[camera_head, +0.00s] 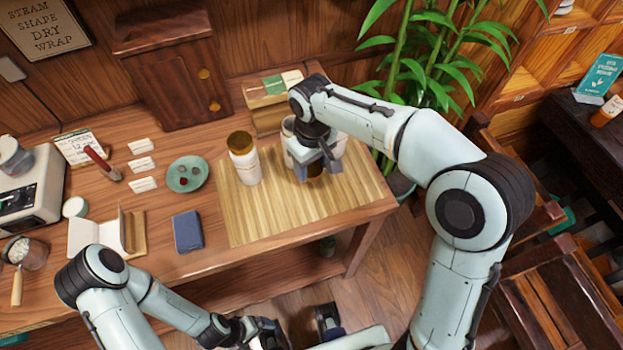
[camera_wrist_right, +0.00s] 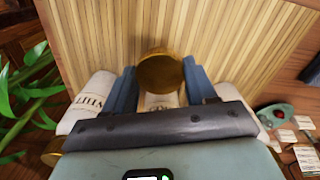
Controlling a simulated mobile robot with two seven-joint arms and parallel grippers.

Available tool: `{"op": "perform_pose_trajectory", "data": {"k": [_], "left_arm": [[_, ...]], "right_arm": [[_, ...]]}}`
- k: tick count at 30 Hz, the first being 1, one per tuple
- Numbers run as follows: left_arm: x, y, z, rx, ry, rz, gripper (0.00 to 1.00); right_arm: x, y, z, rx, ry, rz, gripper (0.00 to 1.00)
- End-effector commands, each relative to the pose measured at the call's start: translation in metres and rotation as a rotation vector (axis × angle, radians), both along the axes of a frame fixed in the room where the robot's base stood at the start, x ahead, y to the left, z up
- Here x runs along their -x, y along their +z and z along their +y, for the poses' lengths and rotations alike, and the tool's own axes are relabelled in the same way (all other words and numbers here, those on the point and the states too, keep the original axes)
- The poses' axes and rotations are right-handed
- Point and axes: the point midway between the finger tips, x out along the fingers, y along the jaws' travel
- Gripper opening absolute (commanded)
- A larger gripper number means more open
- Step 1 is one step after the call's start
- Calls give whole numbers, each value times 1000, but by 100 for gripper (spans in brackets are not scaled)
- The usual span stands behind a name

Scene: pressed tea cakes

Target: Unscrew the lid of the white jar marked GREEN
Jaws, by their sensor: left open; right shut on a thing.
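My right gripper (camera_head: 314,168) is shut on a round gold-brown lid (camera_wrist_right: 160,73) above the slatted mat. The lid also shows below the fingers in the head view (camera_head: 315,170). A white jar body with lettering (camera_wrist_right: 160,101) shows beside the lid in the wrist view; I cannot tell whether they are joined. One white jar (camera_wrist_right: 92,100) has lettering like "WHIT". Another white jar (camera_head: 244,165) stands upright on the mat with its brown lid on. The word GREEN is not readable on any jar. My left gripper (camera_head: 268,330) is open, low at the front edge.
White jars (camera_head: 338,146) stand close around the right gripper, partly hidden. The slatted mat (camera_head: 240,225) is bare at its front. A blue book (camera_head: 187,231), a green dish (camera_head: 187,174) and a scale (camera_head: 30,190) lie left. A plant (camera_head: 440,70) stands behind right.

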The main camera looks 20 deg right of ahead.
Motion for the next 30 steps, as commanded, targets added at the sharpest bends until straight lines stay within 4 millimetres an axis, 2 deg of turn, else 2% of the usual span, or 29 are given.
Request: {"op": "perform_pose_trajectory", "data": {"k": [1,7,12,15,28,29,30], "left_arm": [[1,-2,0,0,0,1,93],[1,-4,0,0,0,1,93],[3,-8,0,0,0,3,93],[3,-9,0,0,0,3,93],[4,-11,0,0,0,4,93],[3,-11,0,0,0,4,93],[3,-10,0,0,0,3,93]], "right_arm": [[1,-9,0,1,-1,2,20],[0,-26,0,1,0,2,20],[1,-52,0,1,0,3,20],[0,-61,0,0,-1,1,20],[0,-67,0,0,-1,-1,20],[0,-66,0,-1,-1,-2,66],[0,-66,0,-1,-1,-2,79]]}}
